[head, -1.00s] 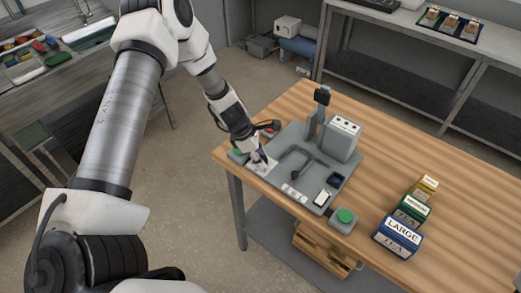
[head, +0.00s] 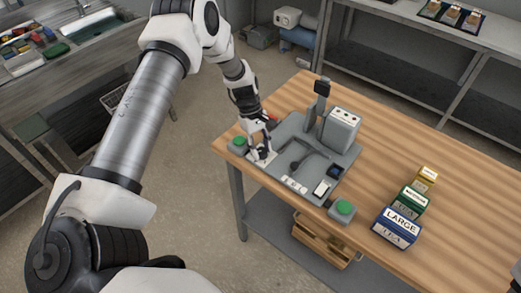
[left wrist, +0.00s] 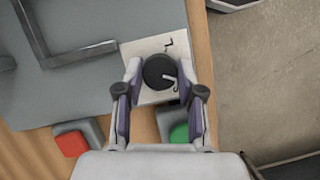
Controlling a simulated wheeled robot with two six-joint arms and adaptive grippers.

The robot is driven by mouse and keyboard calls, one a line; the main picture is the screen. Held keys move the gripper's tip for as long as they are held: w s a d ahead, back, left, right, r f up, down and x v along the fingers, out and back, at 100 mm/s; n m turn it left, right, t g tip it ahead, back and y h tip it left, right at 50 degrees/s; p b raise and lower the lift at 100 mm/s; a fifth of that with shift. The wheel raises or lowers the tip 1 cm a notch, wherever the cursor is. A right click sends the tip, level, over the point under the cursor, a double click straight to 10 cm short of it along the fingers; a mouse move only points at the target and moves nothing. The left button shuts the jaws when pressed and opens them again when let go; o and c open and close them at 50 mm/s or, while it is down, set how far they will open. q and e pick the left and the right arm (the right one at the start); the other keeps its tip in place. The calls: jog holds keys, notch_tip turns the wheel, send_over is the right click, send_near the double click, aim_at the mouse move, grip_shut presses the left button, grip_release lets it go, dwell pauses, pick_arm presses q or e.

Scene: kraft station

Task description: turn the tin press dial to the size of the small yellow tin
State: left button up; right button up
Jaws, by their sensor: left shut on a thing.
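The tin press (head: 302,152) is a grey machine on the wooden table in the head view. Its dial (left wrist: 159,72) is a round black knob with a light pointer mark, on a white plate (left wrist: 146,49) at the press's left corner. A letter L shows on the plate in the left wrist view. My left gripper (head: 262,152) is around the dial and shut on it; it also shows in the left wrist view (left wrist: 160,88). The small yellow tin (head: 427,175) stands at the far end of the tin row. My right gripper is not in view.
A green medium tin (head: 410,200) and a blue large tin (head: 397,228) stand in front of the yellow one. A green button (left wrist: 180,133) and a red button (left wrist: 71,144) are close to my left gripper. Another green button (head: 344,207) sits at the press's front right.

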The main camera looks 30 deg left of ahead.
pick_arm(q)
jog(key=m, duration=0.1)
jog(key=m+g+b, duration=0.1)
jog(key=m, duration=0.1)
jog(key=shift+d+f+m+y+b, duration=0.1)
jog(key=shift+f+m+y+b, duration=0.15)
jog(key=shift+m+y+b, duration=0.1)
jog(key=shift+r+m+g+y+b, duration=0.1)
jog(key=shift+m+g+y+b, duration=0.15)
jog(key=shift+m+g+b, duration=0.6)
jog(key=shift+m+t+p, duration=0.25)
jog(key=shift+m+p, duration=0.1)
jog(key=shift+m, duration=0.05)
jog(key=o, duration=1.1)
jog(key=shift+o, duration=0.2)
jog(key=shift+w, duration=0.1)
jog(key=shift+r, duration=0.1)
jog(key=v, duration=1.2)
